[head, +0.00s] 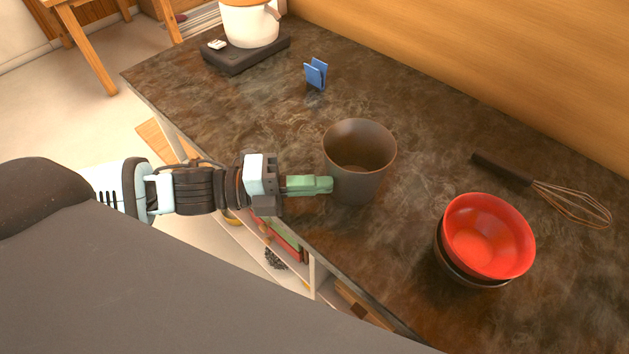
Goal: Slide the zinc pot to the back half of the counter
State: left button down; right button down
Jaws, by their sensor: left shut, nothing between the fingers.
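The zinc pot (362,185) is a dark grey-brown, open, empty-looking pot standing upright on the dark stone-patterned counter (420,120). It stands about midway between the front edge and the wooden back wall. My left gripper (328,185) comes in from the left over the front edge. Its green fingers are shut with nothing between them. The fingertips are at the pot's near left side; they look to be touching it, but I cannot be certain. My right gripper is not in view.
A red bowl (488,236) stacked in a darker one stands right of the pot. A whisk (545,190) lies behind it. A small blue folded object (316,73) and a white kettle (250,24) on a black base stand further left. The counter behind the pot is clear.

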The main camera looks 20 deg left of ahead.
aim_at(342, 145)
pick_arm(q)
jog(key=w+d, duration=0.1)
jog(key=w, duration=0.2)
jog(key=w+d, duration=0.1)
jog(key=w, duration=0.3)
jog(key=w+d, duration=0.1)
jog(key=w, duration=0.3)
jog(key=shift+d+r+p, duration=0.1)
jog(key=shift+d+p, duration=0.25)
jog(key=shift+p, duration=0.05)
jog(key=w+d, duration=0.1)
jog(key=w, duration=0.4)
jog(key=w+d, duration=0.1)
jog(key=w, duration=0.1)
jog(key=shift+w+d+b, duration=0.2)
jog(key=shift+d+b, duration=0.15)
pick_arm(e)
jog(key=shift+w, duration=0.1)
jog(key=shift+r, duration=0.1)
